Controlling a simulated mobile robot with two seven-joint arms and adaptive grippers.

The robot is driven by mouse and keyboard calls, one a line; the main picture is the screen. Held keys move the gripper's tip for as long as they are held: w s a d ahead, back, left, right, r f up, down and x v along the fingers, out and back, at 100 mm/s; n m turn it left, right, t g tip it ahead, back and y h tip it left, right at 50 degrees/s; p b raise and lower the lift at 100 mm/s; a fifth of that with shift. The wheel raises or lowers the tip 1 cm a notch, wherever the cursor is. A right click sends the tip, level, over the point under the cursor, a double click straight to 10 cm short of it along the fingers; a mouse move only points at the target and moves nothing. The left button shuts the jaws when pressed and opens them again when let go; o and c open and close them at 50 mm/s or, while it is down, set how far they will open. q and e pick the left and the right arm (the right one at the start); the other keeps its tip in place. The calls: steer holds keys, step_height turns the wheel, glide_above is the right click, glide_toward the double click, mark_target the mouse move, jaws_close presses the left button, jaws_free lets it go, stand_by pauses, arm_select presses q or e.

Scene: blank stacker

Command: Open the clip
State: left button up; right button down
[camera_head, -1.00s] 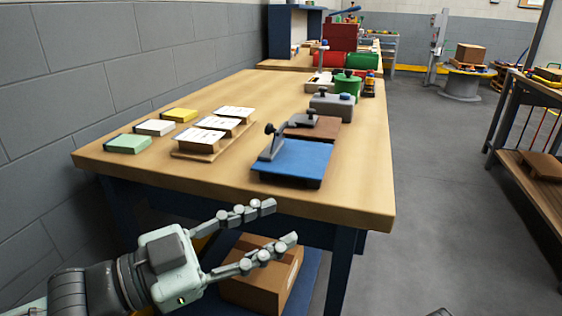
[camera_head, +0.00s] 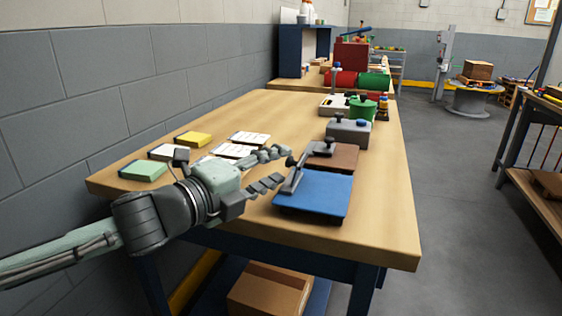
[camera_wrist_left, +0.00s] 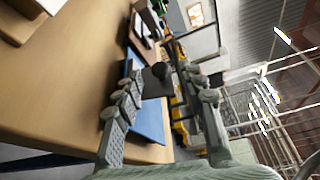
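A blue board (camera_head: 318,196) lies flat near the front right of the wooden bench, and it also shows in the left wrist view (camera_wrist_left: 151,122). A grey clip lever (camera_head: 295,178) with a black knob (camera_head: 289,161) rises at its left side. My left gripper (camera_head: 284,165) reaches over the bench's front edge from the left. Its two fingers are spread and empty, with the tips close to the knob. In the left wrist view the knob (camera_wrist_left: 160,70) appears between the open fingers; contact cannot be told. My right gripper is out of view.
A brown board (camera_head: 335,156) with a clip and a grey block (camera_head: 348,132) stand behind the blue board. Notepads in green (camera_head: 143,170), yellow (camera_head: 193,139) and white lie left, partly behind my arm. The bench's right strip (camera_head: 385,190) is clear.

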arm_select(q)
steer(key=shift+x, duration=0.95)
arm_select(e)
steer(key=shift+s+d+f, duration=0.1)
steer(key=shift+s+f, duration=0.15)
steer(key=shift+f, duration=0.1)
arm_select(q)
steer(key=shift+c, duration=0.5)
jaws_close()
steer(key=shift+f, duration=0.1)
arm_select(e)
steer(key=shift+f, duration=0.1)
